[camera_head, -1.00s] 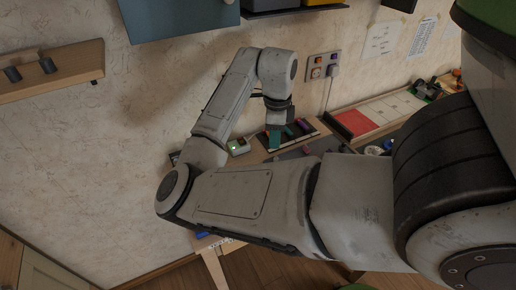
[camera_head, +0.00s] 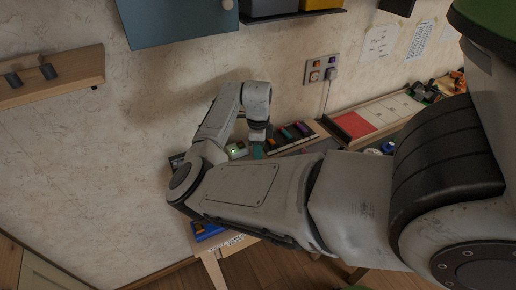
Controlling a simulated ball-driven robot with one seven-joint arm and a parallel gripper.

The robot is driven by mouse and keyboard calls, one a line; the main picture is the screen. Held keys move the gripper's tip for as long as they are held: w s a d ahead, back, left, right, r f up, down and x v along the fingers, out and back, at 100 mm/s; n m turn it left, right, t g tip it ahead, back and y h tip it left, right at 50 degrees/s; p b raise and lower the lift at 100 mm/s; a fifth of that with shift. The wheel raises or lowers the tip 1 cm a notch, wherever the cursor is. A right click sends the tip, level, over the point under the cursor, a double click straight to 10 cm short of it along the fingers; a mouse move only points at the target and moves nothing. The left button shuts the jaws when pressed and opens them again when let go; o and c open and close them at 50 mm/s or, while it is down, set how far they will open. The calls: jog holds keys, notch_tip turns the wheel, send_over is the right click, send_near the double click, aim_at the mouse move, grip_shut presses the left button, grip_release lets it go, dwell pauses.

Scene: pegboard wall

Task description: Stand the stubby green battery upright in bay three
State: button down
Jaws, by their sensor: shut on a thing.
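My gripper (camera_head: 257,143) is low over the left part of the workbench, shut on a green block-like thing (camera_head: 257,153), which looks like the green battery. The lower end of the battery is partly hidden behind my arm, so I cannot tell whether it touches anything. Just right of my gripper is a dark slotted rack (camera_head: 314,139) with several coloured batteries (camera_head: 302,128) in it. A small pale device (camera_head: 236,150) with a green light is left of my gripper. I cannot make out numbered bays.
A blue object (camera_head: 207,231) lies at the bench's near left corner. A red and white board (camera_head: 354,124) lies to the right. A blue cabinet (camera_head: 177,20) and a wall socket panel (camera_head: 321,70) are above. My forearm hides much of the bench.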

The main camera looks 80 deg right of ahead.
jog(key=c, duration=1.3)
grip_release()
jog(key=shift+f, duration=0.1)
jog(key=shift+c, duration=0.2)
jog(key=o, duration=0.4)
jog(key=shift+o, duration=0.2)
